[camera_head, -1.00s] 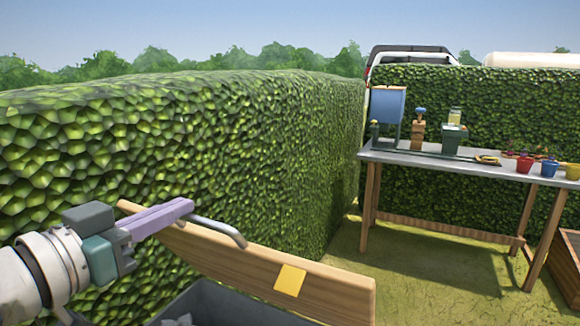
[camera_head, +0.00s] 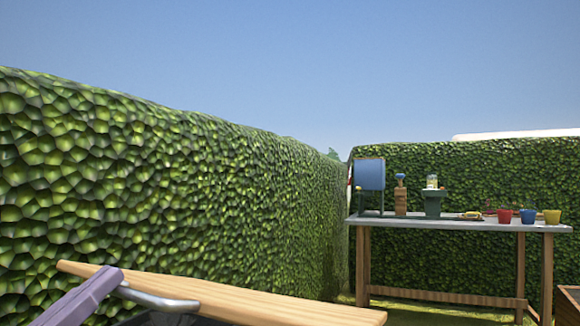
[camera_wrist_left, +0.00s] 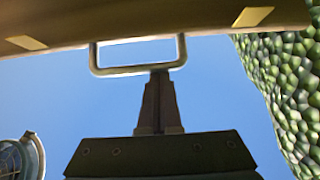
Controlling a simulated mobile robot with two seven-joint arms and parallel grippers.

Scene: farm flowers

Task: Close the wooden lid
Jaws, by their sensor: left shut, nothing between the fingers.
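The wooden lid (camera_head: 240,300) lies across the bottom of the head view, seen nearly edge-on and sloping down to the right. Its metal handle (camera_head: 160,300) sticks out on the near side. My left gripper (camera_head: 113,277), with lavender fingers, is shut and empty at the handle's left end. In the left wrist view the lid (camera_wrist_left: 190,14) spans the top, with the looped handle (camera_wrist_left: 183,48) below it. The gripper's fingertips (camera_wrist_left: 160,77) meet or overlap the handle's lower bar; contact is unclear. The box under the lid is mostly out of frame. My right gripper is not seen.
A tall hedge (camera_head: 170,190) runs along the left, behind the lid. A work table (camera_head: 455,222) with a blue drum (camera_head: 370,174), a green container (camera_head: 433,203) and coloured pots (camera_head: 527,216) stands at the right back. Grass shows between lid and table.

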